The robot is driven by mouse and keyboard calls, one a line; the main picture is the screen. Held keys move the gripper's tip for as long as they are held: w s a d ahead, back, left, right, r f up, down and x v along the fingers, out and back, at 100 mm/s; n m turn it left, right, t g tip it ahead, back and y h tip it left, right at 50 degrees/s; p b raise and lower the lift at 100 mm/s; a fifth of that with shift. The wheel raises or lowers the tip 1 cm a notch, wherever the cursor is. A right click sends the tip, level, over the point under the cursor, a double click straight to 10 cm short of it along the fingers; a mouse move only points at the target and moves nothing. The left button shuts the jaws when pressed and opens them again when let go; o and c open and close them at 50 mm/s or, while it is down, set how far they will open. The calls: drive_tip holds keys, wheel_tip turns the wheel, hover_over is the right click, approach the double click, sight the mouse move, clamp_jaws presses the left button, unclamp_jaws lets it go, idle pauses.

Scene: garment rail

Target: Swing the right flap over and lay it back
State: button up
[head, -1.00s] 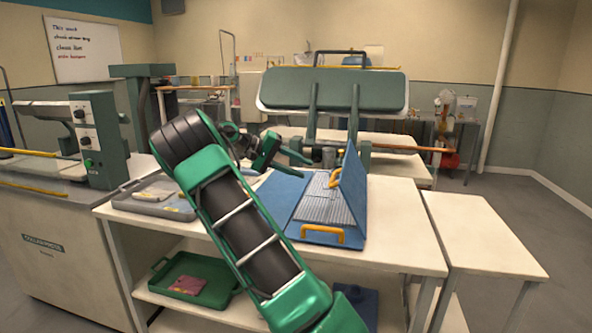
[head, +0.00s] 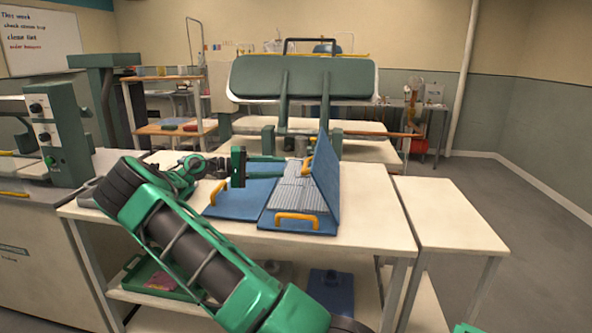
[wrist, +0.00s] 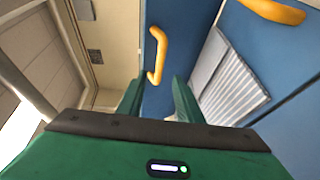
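The blue folding board (head: 222,212) lies on the white table. Its right flap (head: 326,180) stands up steeply along the right side of the middle panel. An orange handle on the flap (head: 307,166) faces left. A grey striped garment (head: 290,192) lies folded on the middle panel; it also shows in the wrist view (wrist: 232,88). My gripper (head: 284,159) is above the board's far part, pointing right towards the flap. In the wrist view, its two green fingers are apart (wrist: 157,105), with blue panel and an orange handle (wrist: 157,56) beyond them. Nothing is between the fingertips.
A second orange handle (head: 297,217) is at the board's front edge. A large padded press (head: 305,80) stands behind the table. A lower white side table (head: 450,215) at right is bare. A green tray (head: 150,278) sits on the shelf below.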

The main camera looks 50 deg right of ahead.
drive_tip(key=x, duration=0.8)
drive_tip(key=shift+s+d, duration=0.1)
drive_tip(key=shift+c, duration=0.4)
clamp_jaws()
